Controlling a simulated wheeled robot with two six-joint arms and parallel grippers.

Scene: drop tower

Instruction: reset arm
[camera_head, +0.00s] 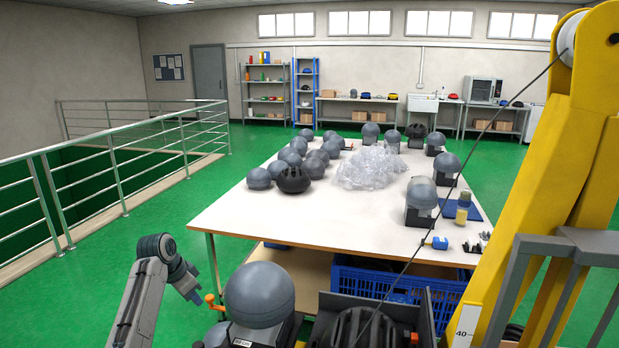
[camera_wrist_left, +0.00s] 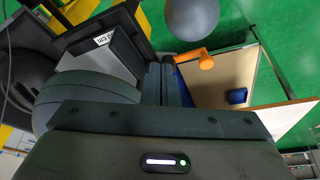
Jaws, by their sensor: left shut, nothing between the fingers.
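My left arm comes in from the lower left in the head view, bends at a dark joint and points down to the right. My left gripper (camera_head: 195,297) is at its end, beside the orange lever, apart from the table. In the left wrist view its dark fingers (camera_wrist_left: 168,84) lie together with nothing between them. My right gripper is not in view.
A grey dome (camera_head: 259,294) stands close right of my left gripper, with an orange lever (camera_head: 215,303) beside it. A white table (camera_head: 290,218) carries several helmets. A yellow tower (camera_head: 560,150) stands right. Green floor is clear at left, before the railing (camera_head: 115,165).

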